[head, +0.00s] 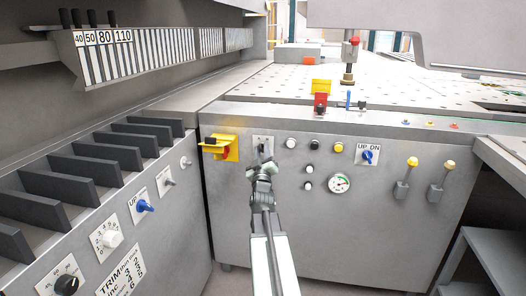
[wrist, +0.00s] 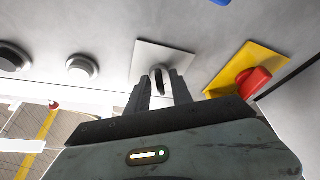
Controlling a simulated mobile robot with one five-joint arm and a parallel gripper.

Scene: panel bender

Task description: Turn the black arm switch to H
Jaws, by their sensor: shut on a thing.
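The black arm switch (wrist: 159,80) sits on a pale label plate (wrist: 174,53) on the grey front panel. My gripper (wrist: 161,92) is at the switch, its two fingers shut on either side of the black knob. In the head view my gripper (head: 264,166) reaches up to the same plate (head: 262,139) and covers much of the switch. The letters on the plate cannot be read in either view, so the switch's setting cannot be told.
A yellow plate with a red knob (head: 226,149) is close to the left of the switch. White and black buttons (head: 291,143), a gauge (head: 340,183) and a blue UP/DN switch (head: 368,157) are to the right. A grey side console (head: 120,215) stands at left.

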